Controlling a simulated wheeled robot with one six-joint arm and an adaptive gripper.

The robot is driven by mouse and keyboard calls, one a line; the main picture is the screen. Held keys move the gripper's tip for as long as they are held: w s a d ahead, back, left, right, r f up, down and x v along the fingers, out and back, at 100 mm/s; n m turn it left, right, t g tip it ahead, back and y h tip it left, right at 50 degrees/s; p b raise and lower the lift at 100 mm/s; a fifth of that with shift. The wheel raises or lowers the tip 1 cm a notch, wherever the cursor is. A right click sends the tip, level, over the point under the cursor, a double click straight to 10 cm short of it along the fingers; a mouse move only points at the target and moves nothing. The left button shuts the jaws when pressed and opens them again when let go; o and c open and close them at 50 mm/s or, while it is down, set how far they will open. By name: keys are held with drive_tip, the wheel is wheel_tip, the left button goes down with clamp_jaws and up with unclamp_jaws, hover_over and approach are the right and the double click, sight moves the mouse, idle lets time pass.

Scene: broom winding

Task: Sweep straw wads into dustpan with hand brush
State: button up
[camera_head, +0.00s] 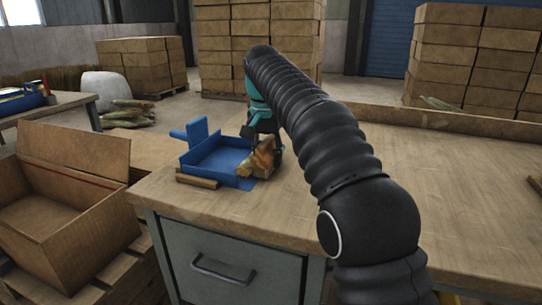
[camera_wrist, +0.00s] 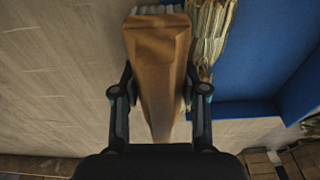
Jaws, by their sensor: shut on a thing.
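My gripper (camera_head: 264,135) is over the table's left part, beside the dustpan. In the wrist view its two fingers (camera_wrist: 160,95) are closed on the brown wooden body of the hand brush (camera_wrist: 158,60). White bristles (camera_wrist: 150,9) show at the top edge there. The blue dustpan (camera_head: 218,160) lies on the tabletop, left of the gripper; it also fills the right of the wrist view (camera_wrist: 255,45). Pale straw (camera_wrist: 208,35) lies between the brush and the pan's blue floor. In the head view, tan straw (camera_head: 260,158) shows at the pan's right side, partly blending with the brush.
A wooden strip (camera_head: 197,182) lies at the pan's near side, close to the table's left edge. An open cardboard box (camera_head: 62,225) stands left of the table.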

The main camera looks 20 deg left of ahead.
drive_tip(key=shift+w+a+r, duration=0.1)
drive_tip(key=shift+a, duration=2.05)
drive_tip(key=shift+d+r, duration=0.1)
drive_tip(key=shift+d, duration=0.05)
drive_tip(key=shift+d+r, duration=0.45)
drive_tip(key=shift+r, duration=0.05)
drive_tip(key=shift+d, duration=0.1)
